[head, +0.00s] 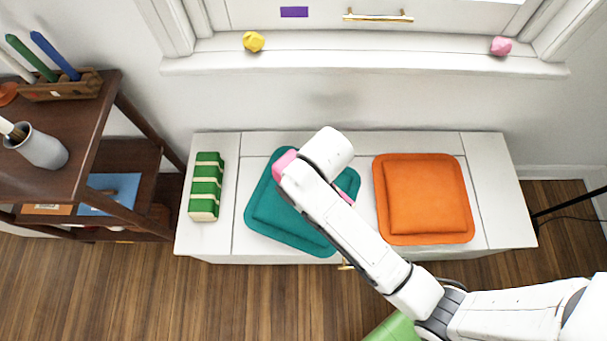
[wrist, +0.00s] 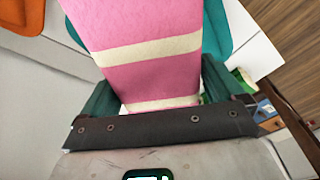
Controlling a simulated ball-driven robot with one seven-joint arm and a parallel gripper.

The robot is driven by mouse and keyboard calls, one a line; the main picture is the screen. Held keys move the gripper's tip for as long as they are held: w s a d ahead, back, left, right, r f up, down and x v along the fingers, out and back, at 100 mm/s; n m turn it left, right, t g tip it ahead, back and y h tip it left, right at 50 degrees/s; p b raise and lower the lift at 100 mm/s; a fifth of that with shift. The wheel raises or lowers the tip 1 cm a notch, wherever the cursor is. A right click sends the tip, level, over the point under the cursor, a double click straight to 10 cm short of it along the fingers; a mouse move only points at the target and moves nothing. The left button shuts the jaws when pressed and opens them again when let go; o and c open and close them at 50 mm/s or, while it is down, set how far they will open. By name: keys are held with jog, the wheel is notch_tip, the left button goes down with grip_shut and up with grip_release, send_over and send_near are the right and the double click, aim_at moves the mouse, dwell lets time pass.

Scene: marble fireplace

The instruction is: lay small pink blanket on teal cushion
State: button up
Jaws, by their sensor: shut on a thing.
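The small pink blanket, with cream stripes, shows large in the wrist view (wrist: 150,75), between the dark green fingers of my gripper (wrist: 158,92). My gripper is shut on it. In the head view only parts of the pink blanket (head: 285,163) show beside my arm. The teal cushion (head: 275,222) lies on the white bench, under my gripper and partly hidden by my arm. It also shows behind the blanket in the wrist view (wrist: 216,32). I cannot tell whether the blanket touches the cushion.
An orange cushion (head: 428,200) lies right of the teal one on the white bench (head: 365,150). A green and cream striped bundle (head: 206,187) lies at the bench's left end. A dark wooden shelf (head: 95,135) stands left. Yellow (head: 253,41) and pink (head: 500,46) lumps sit on the ledge.

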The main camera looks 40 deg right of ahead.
jog(key=w+f, duration=0.2)
jog(key=f, duration=0.1)
jog(key=w+f+b, duration=0.1)
jog(key=w+f, duration=0.1)
jog(key=shift+d+f, duration=0.15)
jog(key=shift+d, duration=0.15)
jog(key=shift+w+f, duration=0.15)
jog(key=shift+f, duration=0.75)
jog(key=shift+w+f, duration=0.1)
jog(key=shift+f, duration=0.75)
jog(key=shift+f+b, duration=0.1)
jog(key=shift+b, duration=0.2)
jog(key=o, duration=0.8)
jog(key=r, duration=0.4)
jog(key=s+r+p, duration=0.1)
jog(key=r, duration=0.3)
jog(key=r+p, duration=0.1)
jog(key=r, duration=0.3)
jog(key=shift+s+d, duration=0.15)
jog(key=shift+s, duration=0.05)
